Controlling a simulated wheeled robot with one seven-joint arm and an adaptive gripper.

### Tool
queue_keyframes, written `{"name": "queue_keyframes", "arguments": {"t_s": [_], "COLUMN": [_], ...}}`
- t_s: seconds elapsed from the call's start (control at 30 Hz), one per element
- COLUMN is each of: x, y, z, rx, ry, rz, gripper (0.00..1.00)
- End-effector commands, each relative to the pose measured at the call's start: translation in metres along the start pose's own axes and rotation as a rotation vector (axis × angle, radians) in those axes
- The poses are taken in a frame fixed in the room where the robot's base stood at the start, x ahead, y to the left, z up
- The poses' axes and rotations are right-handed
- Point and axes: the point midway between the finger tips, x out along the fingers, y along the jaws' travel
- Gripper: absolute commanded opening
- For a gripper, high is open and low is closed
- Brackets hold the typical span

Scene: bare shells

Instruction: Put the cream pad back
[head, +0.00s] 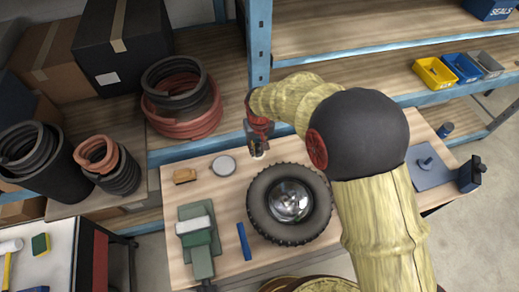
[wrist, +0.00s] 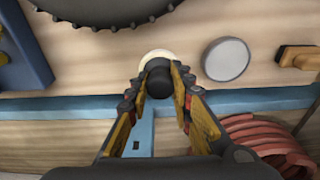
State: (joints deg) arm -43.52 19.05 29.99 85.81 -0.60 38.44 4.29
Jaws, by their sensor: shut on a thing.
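The cream pad (wrist: 146,57) is a pale round piece with a black knob on it, partly hidden by the knob. My gripper (wrist: 159,80) is shut on the black knob, one finger on each side. In the head view my gripper (head: 257,140) is over the back edge of the wooden workbench, with a sliver of the cream pad (head: 258,156) showing under it. I cannot tell whether the pad touches the bench. A grey round disc (head: 223,166) lies to its left; it also shows in the wrist view (wrist: 228,60).
A black tyre (head: 262,229) with a shiny hub lies just in front of my gripper. A green vise (head: 196,240), a blue bar (head: 244,241) and a brown block (head: 184,175) are on the bench's left. Blue-edged shelving (head: 258,45) stands behind.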

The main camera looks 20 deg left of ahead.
Motion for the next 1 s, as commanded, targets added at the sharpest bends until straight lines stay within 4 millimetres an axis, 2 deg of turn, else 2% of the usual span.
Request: {"name": "queue_keyframes", "arguments": {"t_s": [0.03,0.2,0.53,0.7,1.0], "x": [0.013,0.037,0.056,0.079,0.084], "y": [0.004,0.011,0.017,0.016,0.016], "z": [-0.003,-0.019,-0.03,-0.026,-0.026], "rx": [0.002,0.0,0.001,0.0,0.0], "ry": [-0.007,-0.004,-0.004,-0.004,-0.002], "rz": [0.001,0.0,0.0,0.0,0.0], "gripper": [0.01,0.02,0.02,0.02,0.02]}}
